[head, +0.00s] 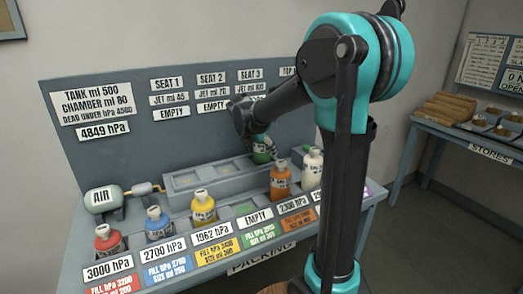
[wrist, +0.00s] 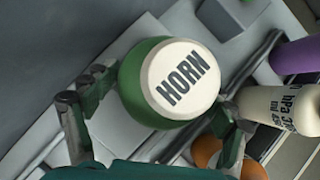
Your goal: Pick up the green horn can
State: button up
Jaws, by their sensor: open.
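The green horn can (head: 262,156) is at the raised grey block at the back of the bench in the head view, partly hidden by my gripper (head: 264,143). In the wrist view the green horn can (wrist: 139,89) shows its white lid marked HORN, close to the camera. The fingers of my gripper (wrist: 160,118) are open, one on each side of the can. I cannot tell whether they touch it, or whether the can rests on a surface.
Red (head: 108,242), blue (head: 158,224), yellow (head: 203,208), orange (head: 281,180) and cream (head: 312,168) bottles stand along the bench front. A purple bottle (wrist: 297,55) shows in the wrist view. A signboard (head: 140,130) rises behind. A stores table (head: 440,125) is at right.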

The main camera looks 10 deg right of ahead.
jog(key=c, duration=1.4)
jog(key=shift+c, duration=0.2)
